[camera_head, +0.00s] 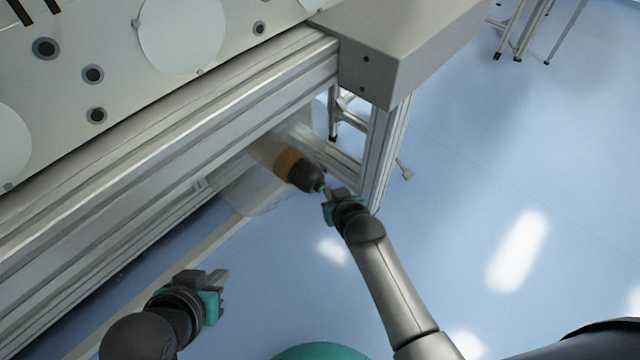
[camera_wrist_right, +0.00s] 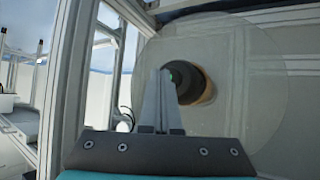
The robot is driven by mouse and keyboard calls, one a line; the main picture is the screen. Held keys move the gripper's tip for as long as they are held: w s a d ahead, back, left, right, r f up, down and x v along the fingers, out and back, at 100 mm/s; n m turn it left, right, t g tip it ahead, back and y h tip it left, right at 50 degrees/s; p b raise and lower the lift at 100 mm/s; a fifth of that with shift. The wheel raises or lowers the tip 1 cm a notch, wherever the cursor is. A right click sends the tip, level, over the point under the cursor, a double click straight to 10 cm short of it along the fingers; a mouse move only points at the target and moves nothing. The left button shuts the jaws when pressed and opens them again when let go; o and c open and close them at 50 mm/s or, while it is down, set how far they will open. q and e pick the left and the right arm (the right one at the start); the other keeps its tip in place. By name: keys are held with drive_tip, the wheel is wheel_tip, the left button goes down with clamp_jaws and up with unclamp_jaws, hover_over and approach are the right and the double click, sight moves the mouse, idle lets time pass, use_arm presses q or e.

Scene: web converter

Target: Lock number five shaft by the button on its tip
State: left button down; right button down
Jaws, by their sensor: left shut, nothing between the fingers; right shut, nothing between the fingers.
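The shaft (camera_head: 304,175) sticks out from under the machine in the head view, with a dark end, an orange-brown band behind it and a small light tip. In the right wrist view the shaft's dark end (camera_wrist_right: 186,82) sits in the middle of a large pale disc, partly hidden by my fingers. No number is readable on it. My right gripper (camera_head: 328,196) is shut and empty, close to the shaft's tip; I cannot tell if it touches. It also shows in the right wrist view (camera_wrist_right: 159,85). My left gripper (camera_head: 222,285) is shut and empty, low and left, away from the shaft.
The machine's metal frame (camera_head: 190,150) runs along the left and above the shaft. An upright post (camera_head: 386,145) stands just right of the shaft, close to my right gripper. The blue floor (camera_head: 480,190) to the right is clear.

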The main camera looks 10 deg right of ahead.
drive_tip(key=s+d+p, duration=0.3)
drive_tip(key=s, duration=0.1)
drive_tip(key=shift+s+d, duration=0.35)
drive_tip(key=shift+s, duration=0.05)
drive_tip(key=shift+f, duration=0.1)
